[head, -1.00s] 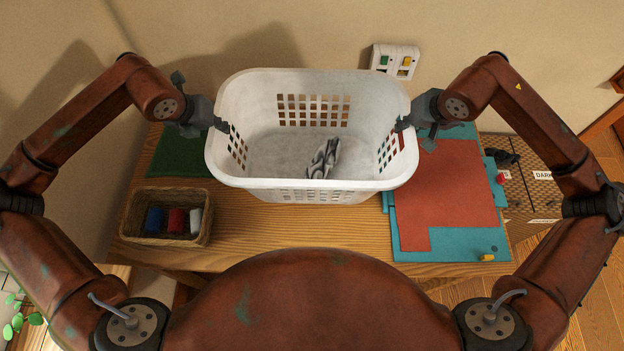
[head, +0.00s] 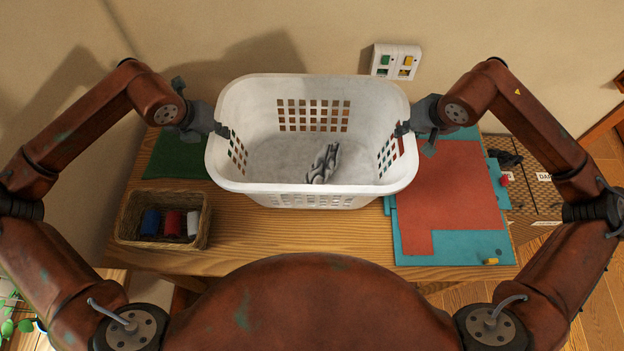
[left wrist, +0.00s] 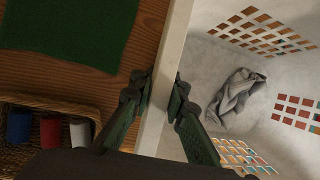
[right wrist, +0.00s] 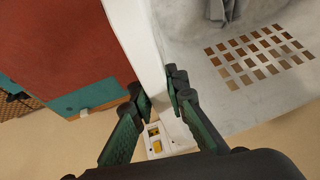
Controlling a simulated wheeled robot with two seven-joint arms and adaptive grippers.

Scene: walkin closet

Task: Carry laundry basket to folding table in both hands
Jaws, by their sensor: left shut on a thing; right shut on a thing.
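The white laundry basket (head: 312,188) is upright over the wooden folding table (head: 270,235); I cannot tell whether its bottom touches the tabletop. A crumpled grey cloth (head: 323,164) lies inside it. My left gripper (head: 222,130) is shut on the basket's left rim, and the left wrist view shows its fingers (left wrist: 160,100) on both sides of the rim. My right gripper (head: 402,129) is shut on the right rim, with its fingers (right wrist: 158,95) on both sides in the right wrist view. The basket looks level between both arms.
A wicker tray (head: 125,233) with blue, red and white rolls sits at the table's left front. A green mat (head: 176,158) lies behind it. Red (head: 450,190) and teal (head: 455,245) sheets cover the right side. A switch plate (head: 395,61) is on the wall behind.

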